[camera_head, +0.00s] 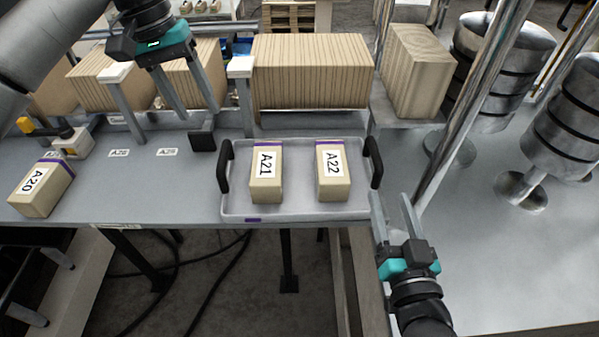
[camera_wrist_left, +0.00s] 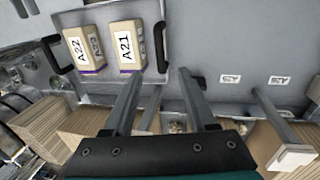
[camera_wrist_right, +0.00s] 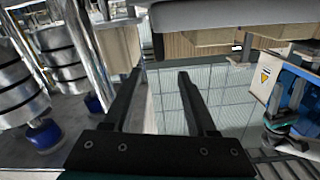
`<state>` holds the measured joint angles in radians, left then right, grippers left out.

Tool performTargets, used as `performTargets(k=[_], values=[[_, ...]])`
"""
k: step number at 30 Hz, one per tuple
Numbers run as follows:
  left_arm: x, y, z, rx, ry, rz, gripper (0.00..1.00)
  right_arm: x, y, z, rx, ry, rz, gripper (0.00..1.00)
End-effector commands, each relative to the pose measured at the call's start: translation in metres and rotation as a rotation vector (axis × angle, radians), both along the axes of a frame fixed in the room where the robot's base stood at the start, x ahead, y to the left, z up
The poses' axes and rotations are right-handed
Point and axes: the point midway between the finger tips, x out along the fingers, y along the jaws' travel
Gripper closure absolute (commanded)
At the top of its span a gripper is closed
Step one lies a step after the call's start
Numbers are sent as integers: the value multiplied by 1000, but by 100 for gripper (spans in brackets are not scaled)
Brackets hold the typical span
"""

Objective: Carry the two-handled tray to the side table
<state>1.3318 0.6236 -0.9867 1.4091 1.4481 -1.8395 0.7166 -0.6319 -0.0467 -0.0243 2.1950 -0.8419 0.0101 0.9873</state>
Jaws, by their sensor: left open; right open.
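The grey tray (camera_head: 296,209) lies on the grey table, with a black handle (camera_head: 224,166) on its left and another black handle (camera_head: 374,162) on its right. It holds two tan boxes, A21 (camera_head: 266,188) and A22 (camera_head: 333,187). My left gripper (camera_head: 197,112) is open and empty, above the table to the left of the tray; the left wrist view shows the tray (camera_wrist_left: 158,12) beyond its fingers. My right gripper (camera_head: 394,205) is open and empty, just right of and below the right handle. I cannot tell which surface is the side table.
Box A20 (camera_head: 40,188) lies at the table's left end. Upright posts (camera_head: 243,105) and brown cardboard stacks (camera_head: 312,72) stand behind the tray. A shiny metal pole (camera_head: 475,95) and metal cylinders (camera_head: 497,75) stand at the right.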

Motion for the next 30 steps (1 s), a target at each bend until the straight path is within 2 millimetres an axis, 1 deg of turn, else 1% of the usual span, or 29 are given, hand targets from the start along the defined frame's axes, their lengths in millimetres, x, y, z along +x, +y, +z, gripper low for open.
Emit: performTargets(k=[1,3,21,27,30], values=[[-1,-1,-8,2,3,-1,43,8,0,1,-5,-5,2,42],[-1,-3,-18,1,3,0,43,18,0,1,-3,-4,2,42],[-1,-20,-99,1,3,-1,43,102,-1,1,-4,-3,0,42],[-1,-24,-119,0,2,0,43,122,0,1,-2,-2,0,42],[-1,-25,-125,0,2,0,43,127,-1,0,-2,-1,-1,42]])
